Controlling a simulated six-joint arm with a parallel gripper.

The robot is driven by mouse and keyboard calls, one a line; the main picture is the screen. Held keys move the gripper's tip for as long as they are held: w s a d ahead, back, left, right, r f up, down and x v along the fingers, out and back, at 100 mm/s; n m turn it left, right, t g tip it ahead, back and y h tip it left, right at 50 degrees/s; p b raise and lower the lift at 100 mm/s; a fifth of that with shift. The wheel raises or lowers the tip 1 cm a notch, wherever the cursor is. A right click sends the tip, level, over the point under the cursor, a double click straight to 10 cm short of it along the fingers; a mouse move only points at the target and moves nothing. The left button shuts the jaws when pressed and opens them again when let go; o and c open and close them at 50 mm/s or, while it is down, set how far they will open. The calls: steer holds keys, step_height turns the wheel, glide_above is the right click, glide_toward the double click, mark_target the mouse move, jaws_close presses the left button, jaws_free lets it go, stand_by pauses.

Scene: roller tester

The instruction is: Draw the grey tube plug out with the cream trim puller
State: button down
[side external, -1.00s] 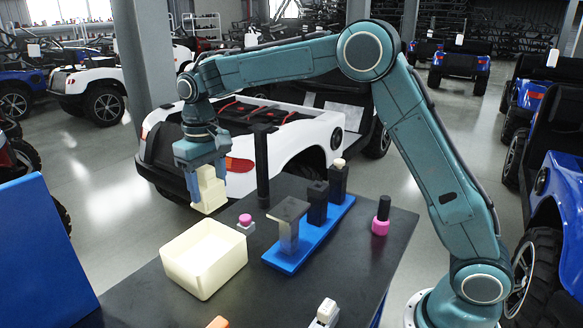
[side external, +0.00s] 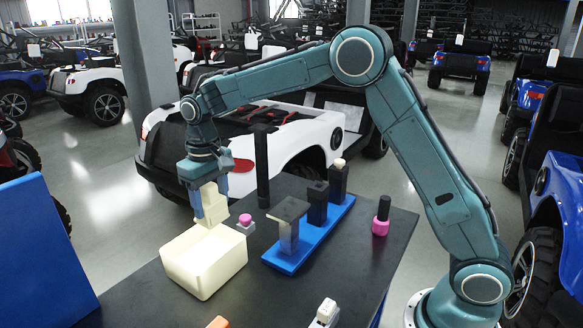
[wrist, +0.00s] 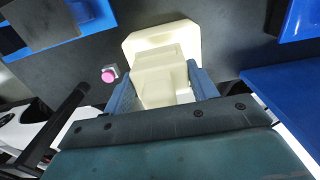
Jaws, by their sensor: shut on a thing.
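My gripper (side external: 209,205) is shut on the cream trim puller (side external: 212,200), a stepped cream block. It hangs just above the far rim of the cream bin. In the wrist view the puller (wrist: 160,78) sits between the blue fingers, with the bin partly hidden behind it. A blue base (side external: 283,262) carries a row of dark posts to the right of the bin. The middle post (side external: 317,203) has a dark top; the farthest has a cream knob (side external: 339,163). I cannot tell which part is the grey tube plug.
An open cream bin (side external: 205,278) stands on the dark table. A pink button (side external: 245,219) is beside it, with a tall black post (side external: 262,165) behind. A pink-based black piece (side external: 381,215) stands at right. Small white and orange things lie at the front edge.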

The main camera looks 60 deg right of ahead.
mark_target(213, 214)
steer(key=shift+f, duration=0.15)
steer(key=shift+f, duration=1.9)
steer(key=shift+f, duration=0.1)
steer(key=shift+w, duration=0.1)
steer(key=shift+w+g, duration=0.35)
steer(key=shift+g, duration=0.4)
steer(key=shift+w+g, duration=0.35)
steer(key=shift+g, duration=0.4)
steer(key=shift+w, duration=0.1)
steer(key=shift+d+g, duration=0.1)
steer(key=shift+g, duration=0.2)
steer(key=shift+a, duration=0.3)
steer(key=shift+s+d+t, duration=0.1)
steer(key=shift+s+t, duration=0.15)
steer(key=shift+t, duration=0.25)
